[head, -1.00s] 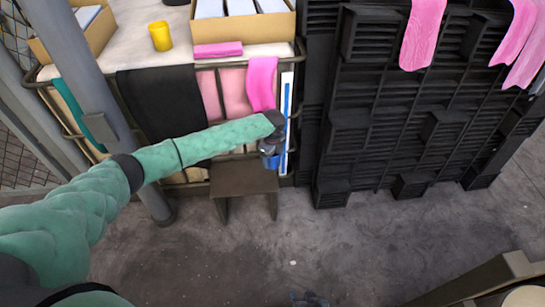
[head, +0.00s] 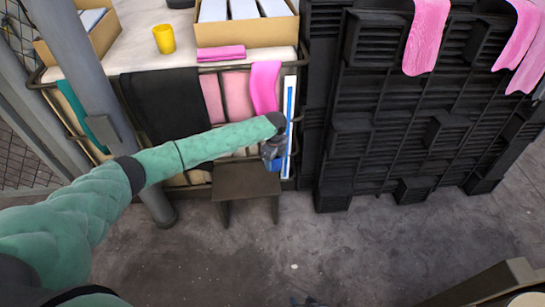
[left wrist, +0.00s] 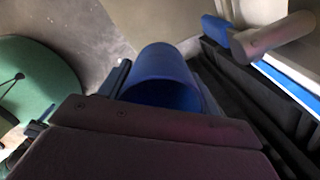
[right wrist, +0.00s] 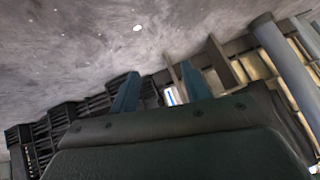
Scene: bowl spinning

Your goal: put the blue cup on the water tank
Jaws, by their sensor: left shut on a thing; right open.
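The blue cup (left wrist: 168,72) is between the fingers of my left gripper (left wrist: 162,85), which is shut on it; the cup's open mouth faces the wrist camera. In the head view, my left gripper (head: 273,150) hangs in front of the table's front side, and only a small blue part of the cup (head: 274,164) shows below it. My right gripper (right wrist: 160,88) is open and empty in the right wrist view, fingers wide apart. In the head view only a small dark piece at the bottom edge may belong to it. I cannot pick out the water tank for sure.
A brown stool (head: 246,182) stands just below the left gripper. A table (head: 130,45) carries a yellow cup (head: 164,39) and cardboard boxes (head: 246,32). A blue-and-white strip (head: 289,120) stands right of the gripper, before black crates (head: 380,140).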

